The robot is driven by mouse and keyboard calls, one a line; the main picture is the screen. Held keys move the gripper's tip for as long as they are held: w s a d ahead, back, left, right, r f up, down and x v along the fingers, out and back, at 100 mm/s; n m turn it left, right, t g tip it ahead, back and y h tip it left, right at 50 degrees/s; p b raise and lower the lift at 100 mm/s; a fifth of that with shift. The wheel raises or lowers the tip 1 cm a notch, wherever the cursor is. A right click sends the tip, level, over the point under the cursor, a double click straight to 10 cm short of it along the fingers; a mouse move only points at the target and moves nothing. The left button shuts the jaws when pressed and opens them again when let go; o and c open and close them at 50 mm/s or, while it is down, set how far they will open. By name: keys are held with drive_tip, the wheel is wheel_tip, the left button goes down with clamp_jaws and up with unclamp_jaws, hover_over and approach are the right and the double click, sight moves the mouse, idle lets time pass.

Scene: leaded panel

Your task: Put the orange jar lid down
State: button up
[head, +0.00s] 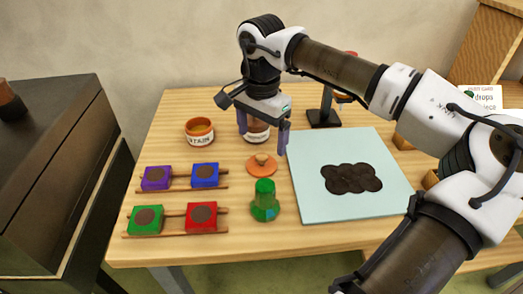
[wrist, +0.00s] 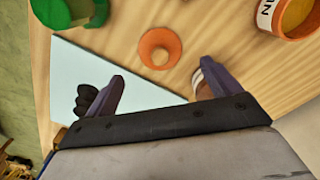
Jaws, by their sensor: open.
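The orange jar lid (head: 262,168), a disc with a tan knob on top, lies on the wooden table between the colored blocks and the pale panel. It also shows in the wrist view (wrist: 160,48), just beyond the fingertips. My gripper (head: 264,132) is open and empty, above and behind the lid, with its fingers apart from it. In the wrist view my gripper's two purple fingers (wrist: 161,75) are spread wide with nothing between them. An open orange jar (head: 199,132) with a white label stands at the back left of the lid.
A second labelled jar (head: 257,137) stands partly hidden behind my gripper. Several colored blocks (head: 203,216) sit on wooden rails at left. A pale panel (head: 310,198) with dark pieces lies at right.

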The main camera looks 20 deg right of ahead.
sight(262, 156)
drive_tip(key=shift+r, duration=2.65)
